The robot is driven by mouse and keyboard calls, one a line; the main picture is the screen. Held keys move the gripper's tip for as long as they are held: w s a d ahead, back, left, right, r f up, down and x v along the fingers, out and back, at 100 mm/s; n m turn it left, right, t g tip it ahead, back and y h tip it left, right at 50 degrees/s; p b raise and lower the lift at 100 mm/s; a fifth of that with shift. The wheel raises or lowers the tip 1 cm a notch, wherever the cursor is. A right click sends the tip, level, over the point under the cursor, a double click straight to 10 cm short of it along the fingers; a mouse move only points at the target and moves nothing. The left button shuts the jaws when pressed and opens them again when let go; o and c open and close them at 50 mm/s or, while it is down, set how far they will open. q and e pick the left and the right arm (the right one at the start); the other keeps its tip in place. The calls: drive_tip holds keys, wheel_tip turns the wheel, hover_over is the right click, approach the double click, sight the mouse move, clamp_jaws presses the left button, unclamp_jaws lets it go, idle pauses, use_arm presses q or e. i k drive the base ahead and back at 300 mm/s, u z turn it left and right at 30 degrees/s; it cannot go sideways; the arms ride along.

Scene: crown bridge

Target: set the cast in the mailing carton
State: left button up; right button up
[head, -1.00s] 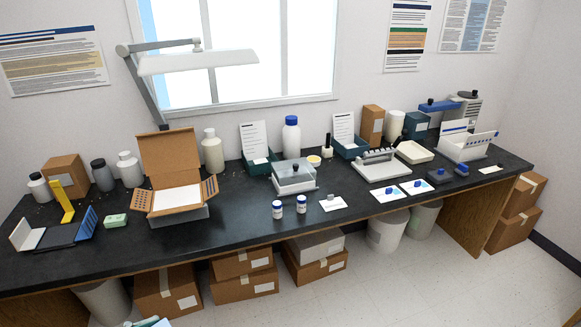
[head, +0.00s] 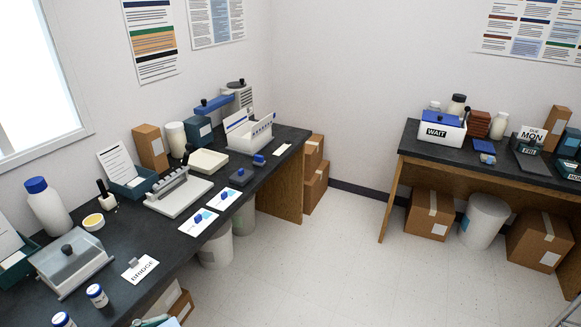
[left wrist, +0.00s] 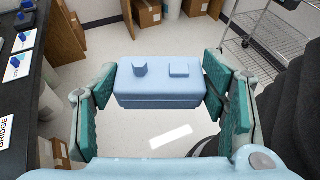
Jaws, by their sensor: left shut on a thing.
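The cast (left wrist: 160,88) is a light blue block with two small raised parts on its top, in the left wrist view. My left gripper (left wrist: 160,100) is shut on it, with a teal pad at each side, and holds it above the floor beside the dark bench. In the head view only a sliver of my left gripper (head: 150,321) shows at the bottom edge. The open mailing carton is out of both views. My right gripper is not in view.
The dark bench (head: 215,185) on the left carries a clear-lidded box (head: 70,262), a card marked BRIDGE (head: 140,268) and a white rack (head: 250,133). A second bench (head: 400,140) stands at right with a WAIT box (head: 440,130). Open floor (head: 330,250) lies between. A wire cart (left wrist: 262,35) shows in the wrist view.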

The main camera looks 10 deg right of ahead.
sight(242, 148)
drive_tip(key=z, duration=0.7)
drive_tip(key=i, duration=2.95)
drive_tip(key=u, duration=1.4)
drive_tip(key=i, duration=0.9)
drive_tip(key=u, duration=0.15)
